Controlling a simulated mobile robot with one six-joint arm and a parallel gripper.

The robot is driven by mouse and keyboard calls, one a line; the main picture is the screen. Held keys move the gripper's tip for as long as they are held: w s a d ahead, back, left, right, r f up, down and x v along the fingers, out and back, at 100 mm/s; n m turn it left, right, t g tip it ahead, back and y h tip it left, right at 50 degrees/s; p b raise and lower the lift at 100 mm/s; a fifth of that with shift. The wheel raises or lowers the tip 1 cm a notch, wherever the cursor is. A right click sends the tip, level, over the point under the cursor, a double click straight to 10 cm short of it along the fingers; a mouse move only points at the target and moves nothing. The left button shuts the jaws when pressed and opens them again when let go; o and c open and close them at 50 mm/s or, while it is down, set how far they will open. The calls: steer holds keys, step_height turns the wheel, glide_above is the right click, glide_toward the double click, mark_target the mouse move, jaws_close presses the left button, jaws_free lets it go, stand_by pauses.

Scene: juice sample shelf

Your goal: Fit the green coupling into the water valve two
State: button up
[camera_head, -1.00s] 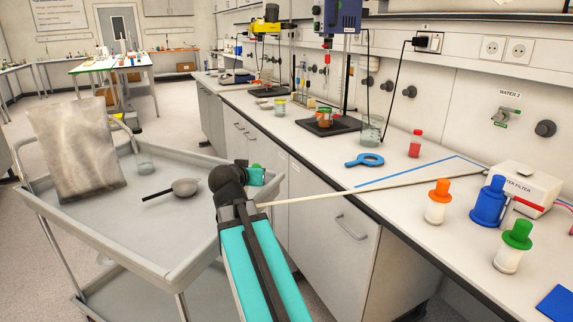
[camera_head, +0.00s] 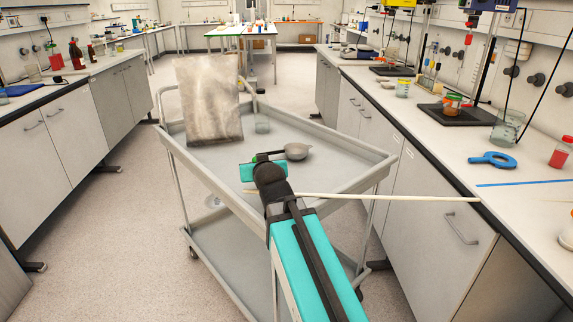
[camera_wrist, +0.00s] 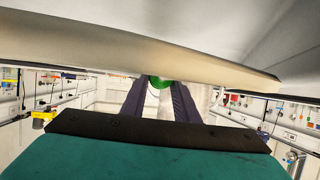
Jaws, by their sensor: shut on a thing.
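In the wrist view, my gripper (camera_wrist: 160,92) has its two dark fingers close around a green thing, the green coupling (camera_wrist: 159,82); only a small part of it shows. In the head view, my gripper's teal body (camera_head: 249,172) appears past my dark wrist joint, over the grey trolley, and its fingers are mostly hidden. The coupling cannot be made out clearly there. Water valve two is not in any view now.
Floor is clear at left.

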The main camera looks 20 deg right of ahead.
steer(key=shift+w+a+r+n+y, duration=0.2)
steer(key=shift+a+r+n+y, duration=0.1)
steer(key=shift+a+r+y, duration=0.15)
steer(key=shift+w+a+r+n+y, duration=0.2)
steer(key=shift+a+r+n+y, duration=0.1)
steer(key=shift+a, duration=0.25)
steer(key=shift+s, duration=0.1)
